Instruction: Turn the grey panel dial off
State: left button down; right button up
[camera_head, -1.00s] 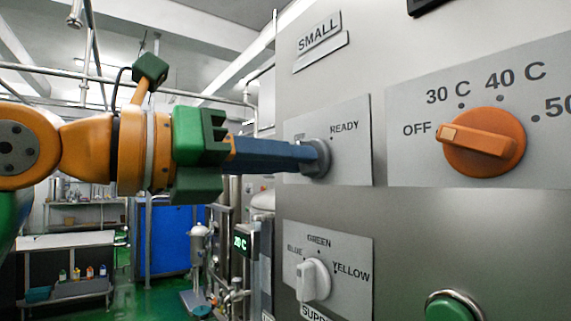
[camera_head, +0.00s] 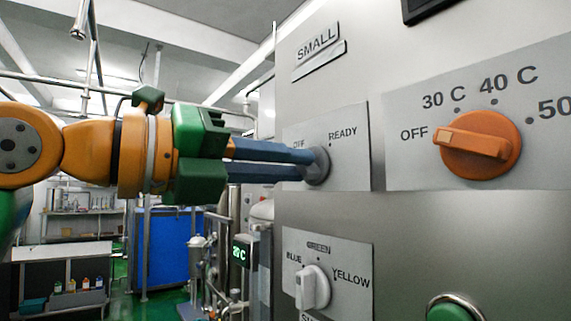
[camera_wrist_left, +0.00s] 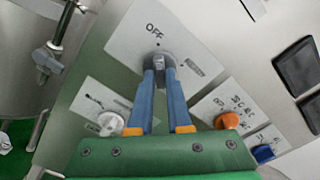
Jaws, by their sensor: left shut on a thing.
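The grey panel dial (camera_head: 319,166) sits on a plate marked OFF and READY. My left gripper (camera_head: 308,164) reaches it from the left, and its two blue fingers are shut on the dial's handle, one finger above the other. In the left wrist view the grey dial (camera_wrist_left: 160,62) shows between the fingertips (camera_wrist_left: 160,72), just below the OFF mark. The handle seems to point toward OFF there, but the fingers partly hide it. My right gripper is not in view.
An orange temperature dial (camera_head: 479,146) is to the right on the same machine face. A white colour dial (camera_head: 313,286) is below, and a green button (camera_head: 453,308) is at the lower right. A blue container (camera_head: 173,245) stands in the background.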

pick_arm(q)
jog(key=shift+r, duration=0.1)
jog(key=c, duration=0.9)
grip_release()
jog(key=shift+o, duration=0.2)
jog(key=shift+s+a, duration=0.1)
jog(key=shift+a, duration=0.15)
jog(key=b+v, duration=0.2)
jog(key=v, duration=0.4)
jog(key=shift+s+a, duration=0.2)
jog(key=shift+d, duration=0.1)
